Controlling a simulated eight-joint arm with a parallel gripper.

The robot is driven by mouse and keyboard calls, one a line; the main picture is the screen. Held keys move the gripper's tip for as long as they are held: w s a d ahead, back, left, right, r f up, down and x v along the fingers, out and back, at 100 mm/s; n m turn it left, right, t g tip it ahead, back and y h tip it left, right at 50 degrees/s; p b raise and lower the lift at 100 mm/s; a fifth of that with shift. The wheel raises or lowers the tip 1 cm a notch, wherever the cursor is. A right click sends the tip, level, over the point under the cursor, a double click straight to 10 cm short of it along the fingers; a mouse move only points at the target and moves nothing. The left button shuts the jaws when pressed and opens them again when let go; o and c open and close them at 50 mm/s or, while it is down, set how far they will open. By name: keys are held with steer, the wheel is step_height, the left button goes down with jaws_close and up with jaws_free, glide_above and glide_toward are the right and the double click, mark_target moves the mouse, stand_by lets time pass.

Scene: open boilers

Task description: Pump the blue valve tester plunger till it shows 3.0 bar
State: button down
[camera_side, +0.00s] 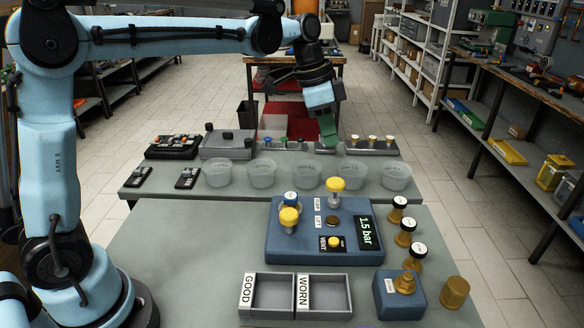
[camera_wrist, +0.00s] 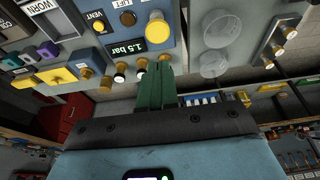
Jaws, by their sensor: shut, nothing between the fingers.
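The blue valve tester (camera_side: 290,248) stands on the grey bench, and its display (camera_side: 369,232) reads 1.5 bar. The display also reads 1.5 bar in the wrist view (camera_wrist: 125,46). A yellow-topped plunger (camera_side: 335,186) stands upright at its back edge, near the PUMP label. Another yellow-capped piece (camera_side: 289,216) stands at its left. A brown round piece (camera_side: 332,221) sits by LIFT, and a yellow button (camera_side: 333,242) by VENT. My gripper (camera_side: 328,140) is shut and empty, pointing down behind the tester, apart from the plunger. Its green fingers show in the wrist view (camera_wrist: 156,82).
Several clear cups (camera_side: 306,177) line the back bench. White-capped brass valves (camera_side: 406,232) stand right of the tester. GOOD (camera_side: 272,278) and WORN (camera_side: 325,278) trays, a small blue block (camera_side: 390,305) and a brass piece (camera_side: 455,292) are in front. The bench's left side is clear.

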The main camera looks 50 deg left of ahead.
mark_target(333, 181)
steer(key=x, duration=0.7)
steer(key=shift+s+a+f, duration=0.1)
steer(key=shift+s+a, duration=0.05)
steer(key=shift+a, duration=0.05)
steer(key=shift+f, duration=0.75)
steer(key=shift+f, duration=1.45)
steer(key=shift+r, duration=0.4)
steer(key=v, duration=1.3)
steer(key=shift+w+d+r, duration=0.15)
steer(key=shift+w+r, duration=0.05)
steer(key=shift+r, duration=0.2)
